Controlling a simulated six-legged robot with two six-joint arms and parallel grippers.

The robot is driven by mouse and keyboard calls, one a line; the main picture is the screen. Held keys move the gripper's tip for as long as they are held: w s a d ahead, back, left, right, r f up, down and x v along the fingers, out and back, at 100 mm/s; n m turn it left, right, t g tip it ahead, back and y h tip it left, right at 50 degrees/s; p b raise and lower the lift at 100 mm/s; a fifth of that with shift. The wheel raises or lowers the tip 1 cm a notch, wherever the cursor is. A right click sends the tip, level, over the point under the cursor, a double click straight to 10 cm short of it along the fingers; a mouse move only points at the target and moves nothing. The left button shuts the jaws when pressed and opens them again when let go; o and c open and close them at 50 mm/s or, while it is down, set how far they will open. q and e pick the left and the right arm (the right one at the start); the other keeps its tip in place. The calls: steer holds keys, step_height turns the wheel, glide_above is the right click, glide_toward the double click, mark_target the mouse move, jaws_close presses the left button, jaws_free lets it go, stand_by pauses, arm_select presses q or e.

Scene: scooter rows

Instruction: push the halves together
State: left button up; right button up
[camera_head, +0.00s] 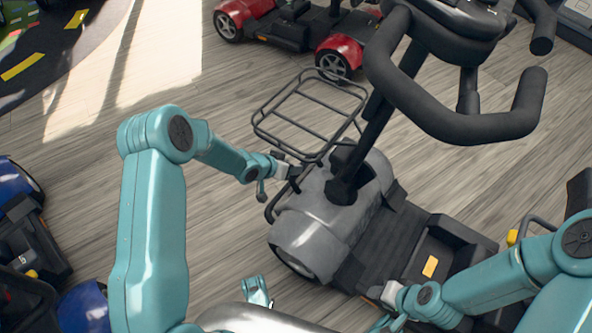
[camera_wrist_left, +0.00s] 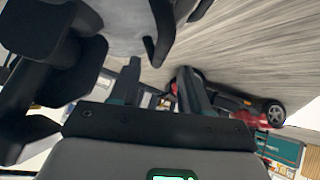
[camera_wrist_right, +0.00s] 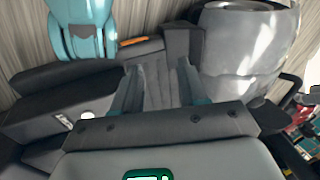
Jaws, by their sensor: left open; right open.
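The grey scooter front half (camera_head: 318,225) stands on the wood floor, with a dark tiller, handlebar (camera_head: 440,115) and wire basket (camera_head: 310,115). Its dark footboard (camera_head: 385,245) runs toward the lower right, where a dark section with a yellow label (camera_head: 430,266) meets it; I cannot tell whether there is a gap. My left gripper (camera_head: 297,180) is open and empty beside the front cowl, under the basket. My right gripper (camera_head: 376,294) is open over the footboard's near side. In the right wrist view the grey cowl (camera_wrist_right: 240,45) shows beyond the open fingers. Arm links hide part of the rear.
A red scooter (camera_head: 280,25) stands behind. Blue scooters (camera_head: 20,215) stand at the left edge. A dark mat with yellow marks (camera_head: 40,60) lies at the top left. The floor between is clear.

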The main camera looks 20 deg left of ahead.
arm_select(q)
steer(key=b+x, duration=0.1)
steer(key=x, duration=0.3)
steer(key=shift+w+f, duration=0.1)
arm_select(e)
steer(key=shift+w+d+f+t, duration=0.15)
steer(key=shift+w+f, duration=0.2)
steer(key=shift+f, duration=0.1)
steer(key=shift+w+d+f+t, duration=0.15)
steer(key=shift+w+f, duration=0.15)
steer(key=shift+f, duration=0.15)
arm_select(q)
jaws_close()
arm_select(e)
steer(key=shift+s+r, duration=0.1)
